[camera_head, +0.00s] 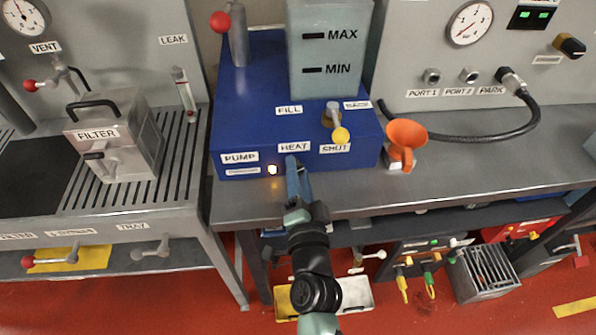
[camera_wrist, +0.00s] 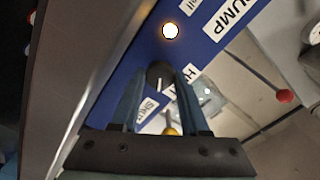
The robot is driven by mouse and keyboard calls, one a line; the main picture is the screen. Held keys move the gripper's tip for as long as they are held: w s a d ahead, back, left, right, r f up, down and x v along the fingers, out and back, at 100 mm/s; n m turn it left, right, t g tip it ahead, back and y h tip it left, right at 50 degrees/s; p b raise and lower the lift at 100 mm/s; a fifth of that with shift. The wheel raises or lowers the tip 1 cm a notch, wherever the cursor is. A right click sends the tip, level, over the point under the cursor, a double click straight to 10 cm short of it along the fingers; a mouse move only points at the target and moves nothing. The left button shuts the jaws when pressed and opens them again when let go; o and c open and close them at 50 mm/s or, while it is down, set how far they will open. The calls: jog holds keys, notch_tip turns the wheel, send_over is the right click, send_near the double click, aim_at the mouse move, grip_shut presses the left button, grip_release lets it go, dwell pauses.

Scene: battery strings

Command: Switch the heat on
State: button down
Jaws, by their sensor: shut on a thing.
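The blue unit (camera_head: 240,105) carries a HEAT label (camera_head: 293,147) on its front edge. My gripper (camera_head: 291,168) reaches up to the front face just below that label. In the wrist view, my gripper (camera_wrist: 160,82) has its two blue fingers shut on a dark round knob (camera_wrist: 157,70) with a light mark on it. The knob's angle is hard to read, and in the head view the fingers hide it. A small lamp (camera_head: 272,169) glows left of the gripper, below and right of the PUMP label (camera_head: 239,157); the lamp also shows in the wrist view (camera_wrist: 170,31).
A yellow-tipped valve lever (camera_head: 340,134) and an orange funnel (camera_head: 406,138) stand to the right. The MAX/MIN tank (camera_head: 327,80) stands behind. A black hose (camera_head: 470,137) lies on the bench at right. The filter box (camera_head: 112,155) stands at left.

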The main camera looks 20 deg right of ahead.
jog(key=shift+m, duration=0.3)
jog(key=shift+c, duration=2.2)
grip_release()
jog(key=b+v, duration=0.3)
jog(key=v, duration=1)
